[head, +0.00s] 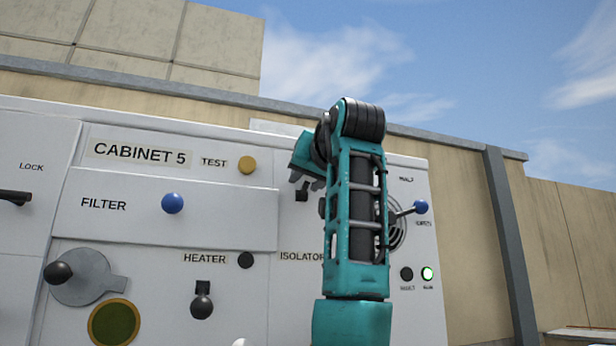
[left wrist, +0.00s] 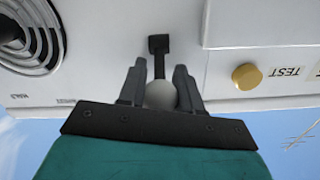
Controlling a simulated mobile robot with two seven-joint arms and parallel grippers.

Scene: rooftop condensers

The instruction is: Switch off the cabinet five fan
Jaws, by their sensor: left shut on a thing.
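The white cabinet front (head: 235,168) carries a "CABINET 5" sign (head: 138,152). My left gripper (head: 308,184) is at the panel, right of the yellow TEST button (head: 247,165), partly hidden by my arm. In the left wrist view, which is upside down, the left gripper (left wrist: 159,88) is shut on a pale ball knob (left wrist: 160,95). The knob's dark lever (left wrist: 158,47) meets the panel; its label is not visible. A round fan grille (head: 398,228) is right of my arm, partly hidden. Below it a green lamp (head: 428,274) is lit beside a dark lamp (head: 406,274).
A blue-knobbed lever (head: 420,207) sticks out by the grille. On the left are a blue FILTER knob (head: 172,203), a HEATER lever (head: 202,302) and a black-knobbed handle (head: 60,272). My arm hides part of the ISOLATOR area. The space above the cabinet is open.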

